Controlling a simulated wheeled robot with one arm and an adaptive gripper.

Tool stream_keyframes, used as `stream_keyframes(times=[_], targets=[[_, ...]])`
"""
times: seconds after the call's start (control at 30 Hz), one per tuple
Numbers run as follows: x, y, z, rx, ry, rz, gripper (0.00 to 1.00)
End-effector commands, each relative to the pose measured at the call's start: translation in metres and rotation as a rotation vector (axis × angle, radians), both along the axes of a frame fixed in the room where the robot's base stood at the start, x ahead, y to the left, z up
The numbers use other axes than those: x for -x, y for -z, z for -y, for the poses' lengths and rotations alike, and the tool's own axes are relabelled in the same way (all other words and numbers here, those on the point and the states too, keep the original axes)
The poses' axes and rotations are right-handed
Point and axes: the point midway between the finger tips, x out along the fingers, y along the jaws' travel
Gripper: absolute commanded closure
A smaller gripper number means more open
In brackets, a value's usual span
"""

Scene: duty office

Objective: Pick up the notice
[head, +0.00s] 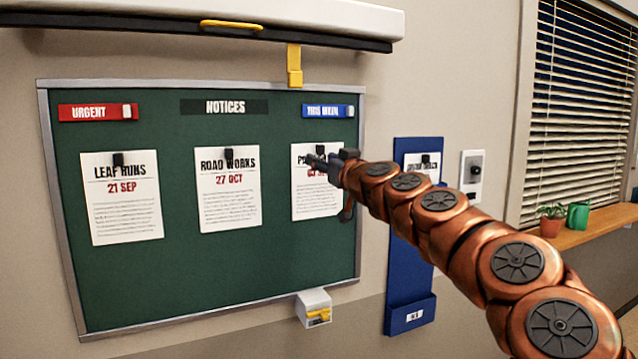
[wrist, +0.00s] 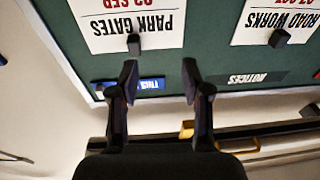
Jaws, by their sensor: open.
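Three white notices hang on the green board (head: 180,270), each under a dark clip or peg. They are LEAF RUNS (head: 125,205), ROAD WORKS (head: 230,195) and, at the right, PARK GATES (head: 318,203). In the wrist view, upside down, PARK GATES (wrist: 110,30) is upper left and ROAD WORKS (wrist: 270,22) upper right. My gripper (head: 318,163) is open and empty, covering part of PARK GATES in the head view. Contact with the board cannot be told.
A red URGENT label (head: 88,112), a NOTICES label (head: 224,107) and a blue label (head: 322,111) line the board's top. A white housing (head: 330,18) with a yellow latch (head: 294,68) juts above. A blue panel (head: 408,290) with another sheet hangs right, near a shelf (head: 590,227).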

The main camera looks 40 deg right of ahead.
Motion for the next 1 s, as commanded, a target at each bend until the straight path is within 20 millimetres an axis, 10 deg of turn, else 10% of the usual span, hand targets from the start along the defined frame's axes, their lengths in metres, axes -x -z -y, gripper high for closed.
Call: stream_keyframes(times=[0.2, 1.0], targets=[[0.006, -0.002, 0.032, -0.001, 0.063, 0.02, 0.52], [-0.058, -0.021, 0.056, 0.0, 0.06, 0.02, 0.52]])
